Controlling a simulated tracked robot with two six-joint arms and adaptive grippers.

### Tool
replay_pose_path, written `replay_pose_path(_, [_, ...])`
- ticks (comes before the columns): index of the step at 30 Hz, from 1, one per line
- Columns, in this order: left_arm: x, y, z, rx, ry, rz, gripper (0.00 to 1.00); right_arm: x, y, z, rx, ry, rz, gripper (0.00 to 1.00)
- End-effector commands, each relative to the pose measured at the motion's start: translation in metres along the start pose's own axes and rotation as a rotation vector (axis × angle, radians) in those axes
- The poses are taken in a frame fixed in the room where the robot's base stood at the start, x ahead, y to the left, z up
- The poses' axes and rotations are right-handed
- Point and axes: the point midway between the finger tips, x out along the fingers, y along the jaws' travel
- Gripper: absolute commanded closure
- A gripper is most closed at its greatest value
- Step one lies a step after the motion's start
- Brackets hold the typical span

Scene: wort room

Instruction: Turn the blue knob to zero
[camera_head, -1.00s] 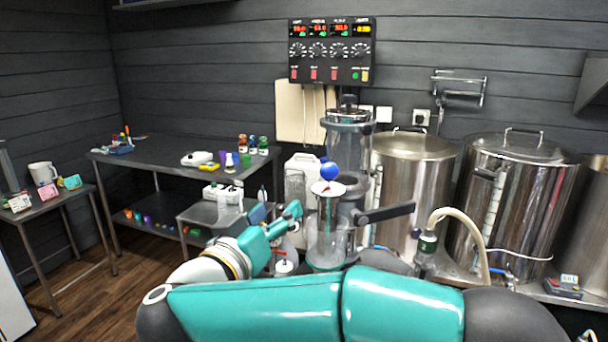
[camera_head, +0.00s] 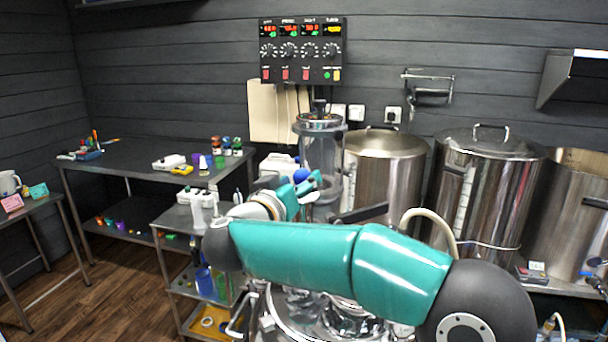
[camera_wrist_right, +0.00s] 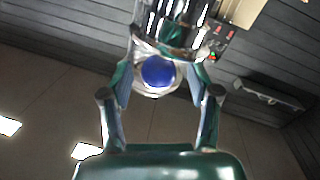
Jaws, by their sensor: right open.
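In the right wrist view the blue knob (camera_wrist_right: 158,71) shows as a blue disc on a pale round base, between my fingers. My right gripper (camera_head: 306,186) is at the knob, with its open fingers to either side of it; the right wrist view shows the open fingers (camera_wrist_right: 158,95) too. I cannot tell whether they touch it. My left gripper is not in view.
A control panel (camera_head: 302,50) with red displays and dials hangs on the wall. Steel kettles (camera_head: 384,165) stand right of the vessel. A dark table (camera_head: 130,158) with small bottles and a low trolley (camera_head: 178,218) stand to the left. My right arm covers the foreground.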

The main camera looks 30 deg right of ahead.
Motion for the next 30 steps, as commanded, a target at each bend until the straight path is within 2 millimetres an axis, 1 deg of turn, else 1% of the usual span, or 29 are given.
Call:
replay_pose_path(1, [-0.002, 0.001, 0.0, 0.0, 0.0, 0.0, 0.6, 0.007, 0.0, -0.001, 0.0, -0.001, 0.003, 0.39])
replay_pose_path(3, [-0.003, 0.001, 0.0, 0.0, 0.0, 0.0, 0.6, 0.013, 0.0, 0.0, 0.0, -0.001, 0.001, 0.39])
replay_pose_path(6, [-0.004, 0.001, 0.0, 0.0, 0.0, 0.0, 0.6, 0.019, 0.0, 0.0, 0.0, 0.0, 0.001, 0.39])
replay_pose_path(15, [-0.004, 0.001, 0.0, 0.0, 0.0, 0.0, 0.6, 0.021, -0.001, 0.0, 0.0, 0.001, -0.001, 0.39])
replay_pose_path(17, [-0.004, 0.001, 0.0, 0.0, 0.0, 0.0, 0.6, 0.02, -0.001, 0.0, 0.0, 0.001, -0.001, 0.47])
replay_pose_path(24, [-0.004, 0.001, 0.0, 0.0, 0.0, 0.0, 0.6, 0.02, -0.001, 0.0, 0.0, 0.001, -0.002, 0.87])
replay_pose_path(26, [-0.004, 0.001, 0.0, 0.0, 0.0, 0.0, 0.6, 0.02, -0.001, 0.0, 0.0, 0.001, -0.002, 0.97])
replay_pose_path(27, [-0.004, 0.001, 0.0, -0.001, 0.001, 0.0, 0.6, 0.026, 0.004, 0.002, 0.0, -0.001, 0.002, 0.99])
replay_pose_path(30, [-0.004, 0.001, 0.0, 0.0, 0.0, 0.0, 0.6, 0.022, 0.001, 0.001, 0.0, 0.001, -0.003, 0.99])
